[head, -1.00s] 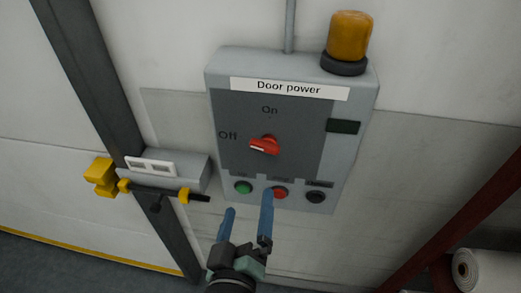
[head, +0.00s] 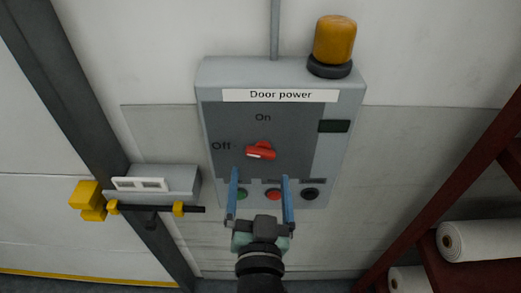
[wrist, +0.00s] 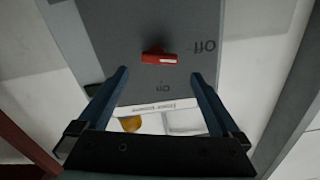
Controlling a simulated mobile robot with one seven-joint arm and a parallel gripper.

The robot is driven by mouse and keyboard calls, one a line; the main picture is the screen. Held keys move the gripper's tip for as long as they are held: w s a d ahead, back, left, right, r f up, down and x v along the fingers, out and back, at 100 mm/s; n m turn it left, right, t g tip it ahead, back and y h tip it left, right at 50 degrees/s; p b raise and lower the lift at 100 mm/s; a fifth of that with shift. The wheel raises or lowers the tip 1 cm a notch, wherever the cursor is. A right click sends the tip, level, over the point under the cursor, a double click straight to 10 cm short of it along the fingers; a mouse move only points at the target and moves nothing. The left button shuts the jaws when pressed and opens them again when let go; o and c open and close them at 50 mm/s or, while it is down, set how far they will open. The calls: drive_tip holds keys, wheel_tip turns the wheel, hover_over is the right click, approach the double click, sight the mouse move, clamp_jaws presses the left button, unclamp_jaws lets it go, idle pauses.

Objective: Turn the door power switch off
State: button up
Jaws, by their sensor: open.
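The red rotary switch (head: 261,150) sits on the grey face of the Door power box (head: 205,110), with "On" printed above it and "Off" to its left. Its handle lies roughly sideways, its pale-marked end towards the "Off" side. My gripper (head: 261,178) is open and empty, its two blue fingers spread just below the switch in the head view. In the wrist view the picture is upside down; the switch (wrist: 158,57) shows just beyond and between the fingertips (wrist: 160,74), with "Off" to its right. I see no contact with it.
Green (head: 241,194), red (head: 273,194) and black (head: 310,194) buttons line the box's lower edge, near the fingers. An amber lamp (head: 334,40) stands on top. A yellow-and-black latch (head: 160,208) is at left. A dark red rack (head: 440,215) with white rolls (head: 482,241) is at right.

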sight(260, 156)
drive_tip(key=w+p, duration=0.2)
drive_tip(key=w, duration=0.4)
drive_tip(key=shift+w, duration=0.3)
drive_tip(key=c, duration=1.3)
drive_tip(key=shift+o, duration=0.2)
drive_tip(key=shift+f+n+b, duration=0.25)
drive_tip(key=shift+n+b, duration=0.4)
drive_tip(key=shift+n, duration=0.05)
drive_tip(key=shift+r+n, duration=0.1)
drive_tip(key=shift+n, duration=0.7)
drive_tip(key=o, duration=1.3)
drive_tip(key=shift+c, duration=0.2)
drive_tip(key=shift+s+b, duration=0.1)
drive_tip(key=shift+b, duration=0.2)
